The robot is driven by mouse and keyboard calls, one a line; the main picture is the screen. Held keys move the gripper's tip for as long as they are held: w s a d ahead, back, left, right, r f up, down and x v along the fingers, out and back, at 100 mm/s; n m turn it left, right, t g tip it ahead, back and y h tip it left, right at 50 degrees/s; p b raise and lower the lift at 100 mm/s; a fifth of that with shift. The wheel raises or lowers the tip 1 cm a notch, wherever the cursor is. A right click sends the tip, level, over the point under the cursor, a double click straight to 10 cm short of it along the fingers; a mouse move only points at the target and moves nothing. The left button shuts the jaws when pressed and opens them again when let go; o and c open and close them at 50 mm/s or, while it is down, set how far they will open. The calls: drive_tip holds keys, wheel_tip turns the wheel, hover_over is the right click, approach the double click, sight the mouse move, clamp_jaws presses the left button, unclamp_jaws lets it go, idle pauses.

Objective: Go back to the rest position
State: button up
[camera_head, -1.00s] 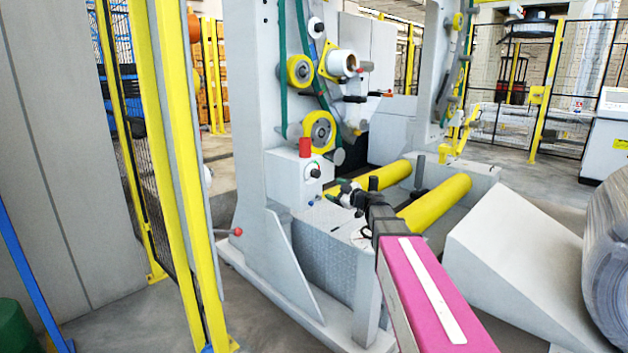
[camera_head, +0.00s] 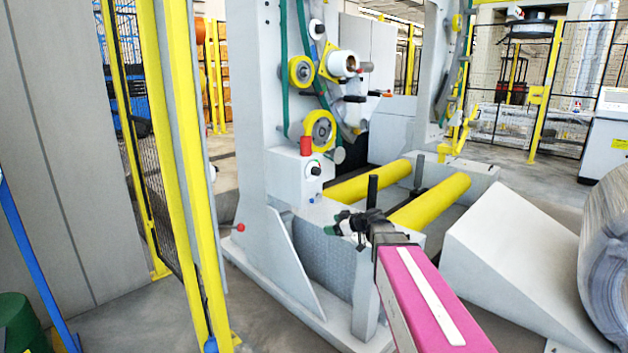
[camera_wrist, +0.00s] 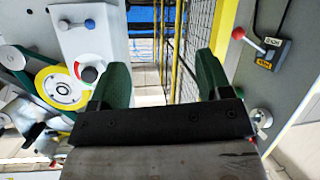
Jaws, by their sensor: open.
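My gripper (camera_head: 341,224) is at the end of my magenta arm, in front of the grey wrapping machine (camera_head: 255,130) in the head view. In the wrist view my gripper (camera_wrist: 160,85) shows two green fingers set wide apart with nothing between them. Between the fingers I see wire mesh fence, yellow posts and floor beyond. The gripper hangs in free air and I see no contact with the machine.
Two yellow rollers (camera_head: 430,202) lie in the machine behind my gripper. A grey ramp (camera_head: 510,255) and a wrapped coil (camera_head: 608,255) are at the right. A yellow-posted fence (camera_head: 180,180) stands left. A red-knobbed lever (camera_wrist: 238,33) is right of the fingers in the wrist view.

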drive_tip(key=s+d+f+m+g+h, duration=0.4)
drive_tip(key=s+d+f+m+h, duration=0.1)
drive_tip(key=s+f, duration=0.4)
drive_tip(key=s+d+f+m+g+h, duration=0.4)
drive_tip(key=s+f, duration=0.5)
drive_tip(key=s, duration=0.5)
drive_tip(key=d+m+h, duration=0.1)
drive_tip(key=d+m, duration=0.1)
drive_tip(key=m, duration=0.1)
drive_tip(key=shift+s+d+f+m+h, duration=0.15)
drive_tip(key=shift+s+m+h, duration=0.15)
drive_tip(key=shift+m+h, duration=0.1)
drive_tip(key=shift+w, duration=0.1)
